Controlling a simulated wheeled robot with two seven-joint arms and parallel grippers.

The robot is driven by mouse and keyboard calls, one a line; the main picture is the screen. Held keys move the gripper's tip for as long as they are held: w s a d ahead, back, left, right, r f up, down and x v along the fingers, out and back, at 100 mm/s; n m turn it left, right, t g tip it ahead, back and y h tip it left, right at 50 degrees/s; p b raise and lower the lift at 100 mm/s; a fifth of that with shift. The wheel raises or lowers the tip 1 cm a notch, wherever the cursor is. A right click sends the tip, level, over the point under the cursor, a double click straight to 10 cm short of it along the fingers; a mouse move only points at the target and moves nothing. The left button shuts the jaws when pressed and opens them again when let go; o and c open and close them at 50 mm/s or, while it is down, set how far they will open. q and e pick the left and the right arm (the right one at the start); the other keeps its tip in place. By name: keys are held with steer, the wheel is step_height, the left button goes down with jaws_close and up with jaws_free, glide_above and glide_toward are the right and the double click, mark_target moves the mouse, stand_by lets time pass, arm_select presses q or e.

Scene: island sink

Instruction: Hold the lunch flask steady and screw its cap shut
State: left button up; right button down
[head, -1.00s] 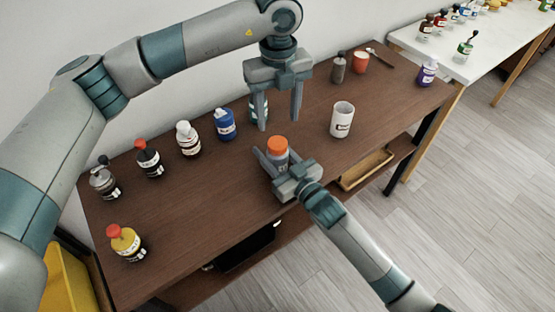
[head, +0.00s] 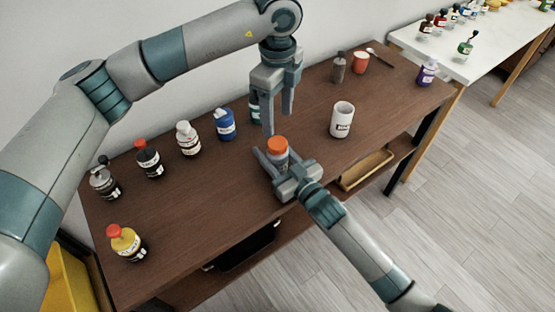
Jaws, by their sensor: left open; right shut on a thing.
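The lunch flask (head: 281,161) stands upright near the front edge of the brown table, a small grey body with its orange cap (head: 278,145) on top. From this view I cannot tell how tightly the cap sits. My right gripper (head: 276,160) comes from the front and is shut around the flask body, below the cap. My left gripper (head: 278,122) points straight down above and behind the cap, open and empty. Its fingertips are close to the cap in the picture, but they do not hold it. The lower flask is partly hidden by the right fingers.
A white mug (head: 342,120) stands right of the flask. A blue bottle (head: 225,125), a white-capped bottle (head: 188,140) and other bottles line the left and back. A dark bottle (head: 255,108) stands partly behind my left gripper.

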mark_target(278, 143)
arm_select(q)
steer(key=shift+f, duration=0.15)
steer(key=shift+f, duration=3.85)
